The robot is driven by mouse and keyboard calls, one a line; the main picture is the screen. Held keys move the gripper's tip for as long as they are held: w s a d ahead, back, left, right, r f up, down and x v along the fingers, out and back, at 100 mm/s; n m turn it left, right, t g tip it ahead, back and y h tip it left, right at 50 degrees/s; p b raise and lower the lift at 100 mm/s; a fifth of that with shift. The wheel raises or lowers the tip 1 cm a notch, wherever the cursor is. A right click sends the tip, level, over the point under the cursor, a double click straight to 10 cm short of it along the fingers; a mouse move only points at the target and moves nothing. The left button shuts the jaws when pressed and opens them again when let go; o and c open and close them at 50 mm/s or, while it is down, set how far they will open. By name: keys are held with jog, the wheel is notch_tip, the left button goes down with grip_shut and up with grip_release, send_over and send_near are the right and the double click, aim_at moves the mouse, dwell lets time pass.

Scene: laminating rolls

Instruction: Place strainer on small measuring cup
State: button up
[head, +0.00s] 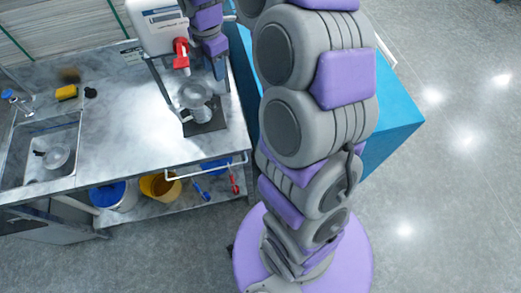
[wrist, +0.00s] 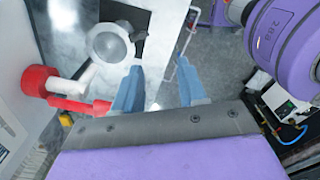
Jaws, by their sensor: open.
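A clear round cup-like vessel (head: 201,114) stands on a dark square mat (head: 217,127) near the counter's right end. A wide grey round rim (head: 192,95) shows at its top; it looks like the strainer resting on the small measuring cup, but I cannot clearly separate the two. In the wrist view the round rim (wrist: 94,42) appears at upper left over the dark mat (wrist: 133,13). My gripper (wrist: 159,87) is open and empty, its blue fingers apart from the rim. In the head view my gripper (head: 218,68) is beside the dispenser, behind and right of the vessel.
A white dispenser with a red tap (head: 181,55) stands close to my gripper; the red tap (wrist: 38,80) also shows in the wrist view. A sink (head: 38,152) at left holds a round clear item (head: 56,156). Buckets stand on the lower shelf. The counter's middle is clear.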

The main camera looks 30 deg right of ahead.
jog(key=s+a+r+m, duration=0.25)
jog(key=s+m, duration=0.25)
jog(key=s, duration=0.4)
jog(key=s+a+r+m, duration=0.1)
jog(key=s+a+m, duration=0.25)
jog(key=s, duration=0.45)
jog(key=s+f+m+g+b, duration=0.1)
jog(key=s+f+m, duration=0.2)
jog(key=s+m, duration=0.2)
jog(key=s+f+m+b, duration=0.1)
jog(key=s+f+m, duration=0.1)
jog(key=s+m, duration=0.4)
jog(key=s+d, duration=0.1)
jog(key=s, duration=0.4)
jog(key=shift+f+g+b, duration=0.4)
jog(key=shift+s+a, duration=0.1)
jog(key=shift+s, duration=0.1)
